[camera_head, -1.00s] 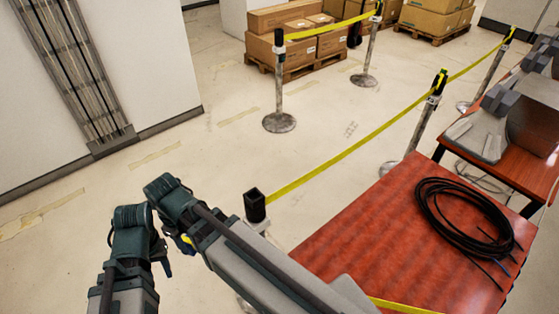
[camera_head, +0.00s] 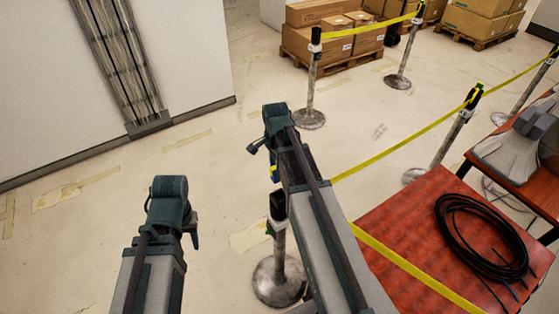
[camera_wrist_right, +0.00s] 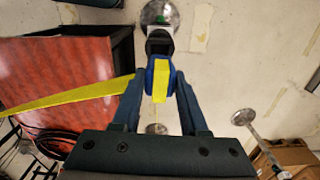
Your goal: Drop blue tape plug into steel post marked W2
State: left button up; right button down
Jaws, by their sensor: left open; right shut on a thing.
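My right gripper (camera_head: 273,165) is shut on the blue tape plug (camera_head: 274,175), which shows as blue with a yellow strap end in the right wrist view (camera_wrist_right: 150,76). A steel post (camera_head: 279,243) with a black square top and round base stands just below and in front of it; its black top (camera_wrist_right: 159,43) appears right by the plug in the wrist view. I cannot tell whether they touch. No W2 marking is legible. My left gripper (camera_head: 191,232) is open and empty, left of the post; its fingers are mostly hidden by its own wrist.
Yellow tape (camera_head: 410,268) runs beside my right arm and over the red table (camera_head: 400,215), where a black cable coil (camera_head: 480,235) lies. Other posts (camera_head: 310,90) with tape stand behind. Boxes on pallets (camera_head: 330,40) are at the back. The floor at left is clear.

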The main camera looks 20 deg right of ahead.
jog(key=shift+w+d+r+n, duration=0.1)
jog(key=shift+d+r+n, duration=0.15)
jog(key=shift+d, duration=0.35)
notch_tip(320, 180, down, 6)
jog(key=b, duration=0.5)
jog(key=shift+r, duration=0.15)
jog(key=shift+b, duration=0.3)
notch_tip(320, 180, down, 6)
jog(key=b, duration=0.6)
jog(key=shift+f+b, duration=0.7)
jog(key=shift+f, duration=0.05)
dwell(0.5)
jog(key=c, duration=0.7)
grip_release()
jog(key=shift+r, duration=0.1)
notch_tip(320, 180, up, 11)
jog(key=p, duration=1.1)
